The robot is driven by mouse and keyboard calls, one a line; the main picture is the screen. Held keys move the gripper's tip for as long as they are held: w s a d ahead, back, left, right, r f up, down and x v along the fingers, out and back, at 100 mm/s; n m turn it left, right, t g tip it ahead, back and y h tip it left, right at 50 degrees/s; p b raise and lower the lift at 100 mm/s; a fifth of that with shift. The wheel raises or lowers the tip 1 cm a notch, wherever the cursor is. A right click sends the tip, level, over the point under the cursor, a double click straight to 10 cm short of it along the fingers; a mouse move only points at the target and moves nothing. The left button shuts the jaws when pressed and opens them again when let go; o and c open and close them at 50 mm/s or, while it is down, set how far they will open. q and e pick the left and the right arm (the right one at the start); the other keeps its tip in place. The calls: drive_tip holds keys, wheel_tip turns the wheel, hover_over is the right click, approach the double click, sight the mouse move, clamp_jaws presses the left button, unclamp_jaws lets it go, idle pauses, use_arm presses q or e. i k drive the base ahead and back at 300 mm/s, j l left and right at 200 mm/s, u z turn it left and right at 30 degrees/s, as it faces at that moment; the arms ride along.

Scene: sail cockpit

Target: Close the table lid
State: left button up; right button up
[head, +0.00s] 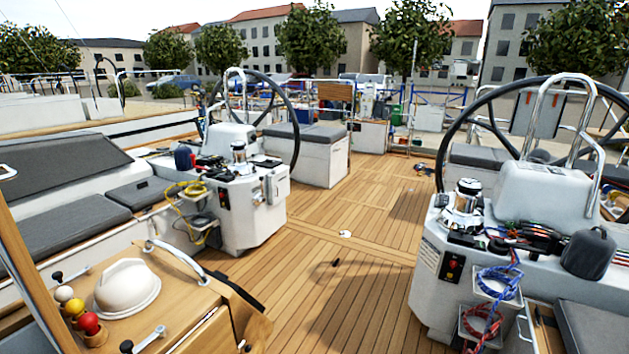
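A wooden cockpit table (190,290) stands at the lower left, partly cut off by the bottom edge of the head view. A white dome-shaped cover (127,285) and a curved metal grab rail (178,258) are on it. A tilted wooden panel edge (28,265) rises at the far left; I cannot tell whether it is the table lid. Another wooden panel (240,315) hangs at the table's right end. Neither of my grippers is in view.
Steering pedestals stand at the left (240,205) and right (440,285), with large black wheels. Red, yellow and white balls (88,322) sit at the table's left edge. Grey cushioned benches (60,205) line the left side. The teak deck (350,250) between the pedestals is mostly clear.

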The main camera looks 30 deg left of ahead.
sight(14, 256)
drive_tip(key=i+u, duration=0.25)
drive_tip(key=u, duration=0.2)
drive_tip(key=i+l+u, duration=0.2)
drive_tip(key=u, duration=0.25)
drive_tip(key=i+l+u, duration=0.25)
drive_tip(key=u, duration=0.2)
drive_tip(key=i+l+u, duration=0.15)
drive_tip(key=l+u, duration=0.15)
drive_tip(key=u, duration=0.15)
drive_tip(key=i+l+u, duration=0.1)
drive_tip(key=l+u, duration=0.35)
drive_tip(key=j+u, duration=0.1)
drive_tip(key=u, duration=1.3)
